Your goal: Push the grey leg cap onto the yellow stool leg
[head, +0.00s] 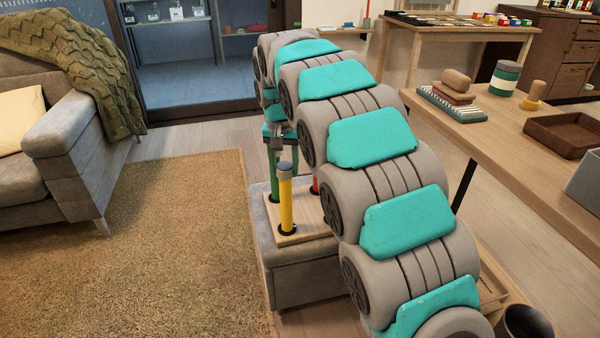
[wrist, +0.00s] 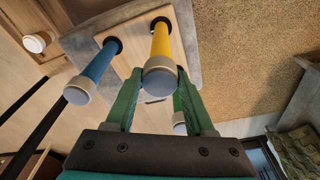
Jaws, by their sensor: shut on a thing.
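The yellow stool leg (head: 286,210) stands upright in the pale wooden stool board. The grey leg cap (head: 285,169) is at its top end, in line with the leg; I cannot tell how deep it sits. In the wrist view the cap (wrist: 160,76) covers the near end of the yellow leg (wrist: 161,42). My gripper (wrist: 159,78) has green fingers, one on each side of the cap, and is shut on it. In the head view my arm reaches over from the right and hides part of my gripper.
A blue leg (wrist: 96,68) with a grey cap (wrist: 78,90) stands beside the yellow one. A green leg (head: 272,182) and a red leg (head: 315,186) stand behind. The board (head: 304,230) lies on a grey ottoman (head: 300,276). The rug (head: 130,240) at left is clear.

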